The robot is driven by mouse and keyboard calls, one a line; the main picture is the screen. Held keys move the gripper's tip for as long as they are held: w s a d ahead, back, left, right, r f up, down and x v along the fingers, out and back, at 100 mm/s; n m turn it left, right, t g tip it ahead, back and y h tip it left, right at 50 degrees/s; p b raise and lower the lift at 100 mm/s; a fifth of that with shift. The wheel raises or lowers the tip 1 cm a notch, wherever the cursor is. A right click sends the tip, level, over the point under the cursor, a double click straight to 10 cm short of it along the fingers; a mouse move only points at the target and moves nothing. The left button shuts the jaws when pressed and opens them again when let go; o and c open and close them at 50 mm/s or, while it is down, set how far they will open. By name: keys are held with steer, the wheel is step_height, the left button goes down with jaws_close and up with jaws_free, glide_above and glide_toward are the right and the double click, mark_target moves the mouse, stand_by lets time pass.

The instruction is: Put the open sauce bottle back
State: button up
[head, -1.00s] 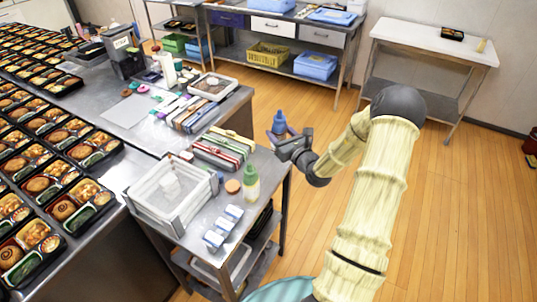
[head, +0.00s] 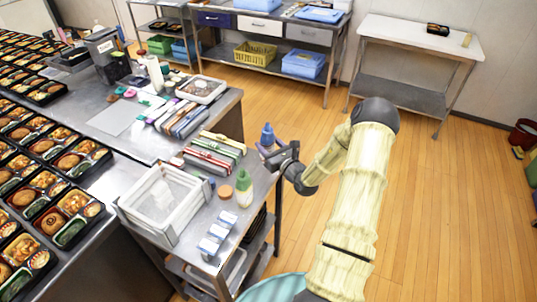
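A small bottle with a blue nozzle top (head: 267,134) is upright between the fingers of my gripper (head: 268,150). The gripper looks shut on it. The fingers hide its lower part. It hangs over the floor just past the far right corner of the steel cart (head: 225,208). A pale bottle with a green top (head: 243,190) stands on that cart, left of and nearer than the gripper. A round brown-topped item (head: 226,191) is beside it.
The cart also carries a white-rimmed clear bin (head: 180,228), small white-and-blue boxes (head: 214,236) and coloured strips (head: 212,158). Bento trays (head: 72,203) fill the left counter. A white-topped table (head: 400,38) stands at the back right. Wood floor is open to the right.

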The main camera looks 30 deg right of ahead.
steer(key=shift+f, duration=0.15)
steer(key=shift+f, duration=2.1)
steer(key=shift+f, duration=0.1)
steer(key=o, duration=0.6)
steer(key=shift+c, duration=0.2)
steer(key=s+d+b, duration=0.1)
steer(key=s+b, duration=0.1)
steer(key=s, duration=1)
steer(key=shift+d, duration=0.2)
